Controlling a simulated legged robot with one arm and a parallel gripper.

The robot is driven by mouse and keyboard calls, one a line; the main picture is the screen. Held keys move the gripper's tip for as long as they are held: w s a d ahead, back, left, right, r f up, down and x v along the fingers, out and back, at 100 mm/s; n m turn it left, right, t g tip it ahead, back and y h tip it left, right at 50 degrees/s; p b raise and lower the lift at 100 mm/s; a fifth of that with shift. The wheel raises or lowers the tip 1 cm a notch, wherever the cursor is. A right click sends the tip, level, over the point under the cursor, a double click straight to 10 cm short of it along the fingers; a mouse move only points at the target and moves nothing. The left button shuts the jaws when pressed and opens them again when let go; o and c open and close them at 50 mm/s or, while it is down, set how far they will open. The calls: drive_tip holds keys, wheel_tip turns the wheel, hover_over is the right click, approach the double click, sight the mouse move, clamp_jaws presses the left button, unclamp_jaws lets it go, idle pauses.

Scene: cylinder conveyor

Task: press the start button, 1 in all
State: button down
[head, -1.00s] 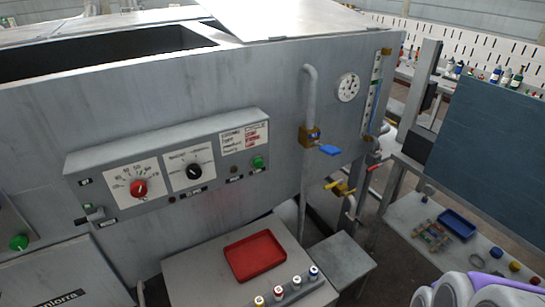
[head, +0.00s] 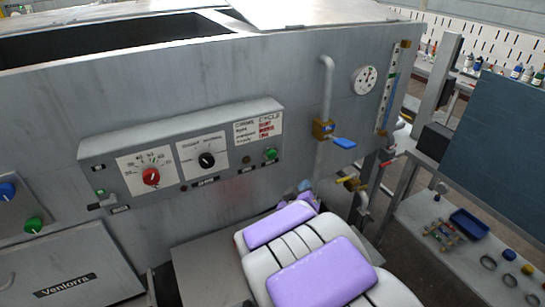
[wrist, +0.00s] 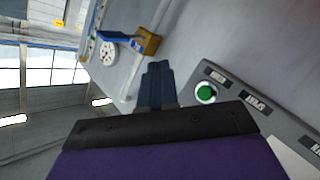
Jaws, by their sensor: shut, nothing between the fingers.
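A green round button (head: 270,153) sits at the right end of the grey control panel (head: 232,121) on the front of the machine. It also shows in the wrist view (wrist: 205,93), with small labels beside it that I cannot read surely. My gripper (wrist: 158,68) is shut and empty in the wrist view, its dark fingertips to the left of the button and apart from it. In the head view, my arm reaches up from the bottom below the panel, and its end is small and partly hidden. Another green button (head: 33,225) sits on a box at the far left.
A red dial (head: 151,177) and a black dial (head: 207,160) are on the same panel. A vertical pipe with a blue-handled valve (head: 343,143) stands to the right. A gauge (head: 365,80) is above. A side table with a blue tray (head: 469,223) is at right.

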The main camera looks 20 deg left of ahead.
sight(272, 155)
drive_tip(key=a+t, duration=0.1)
drive_tip(key=s+a+r+n+t, duration=0.1)
drive_tip(key=a+t, duration=0.1)
drive_tip(key=shift+s+a+r+n, duration=0.15)
drive_tip(key=shift+a+r+n, duration=0.05)
drive_tip(key=shift+r+n, duration=0.2)
drive_tip(key=shift+d, duration=0.1)
drive_tip(key=w+a+p, duration=0.3)
drive_tip(key=w+a, duration=0.2)
drive_tip(key=a, duration=0.2)
drive_tip(key=shift+w+p, duration=0.35)
drive_tip(key=shift+w, duration=0.05)
drive_tip(key=shift+f, duration=0.1)
idle(1.2)
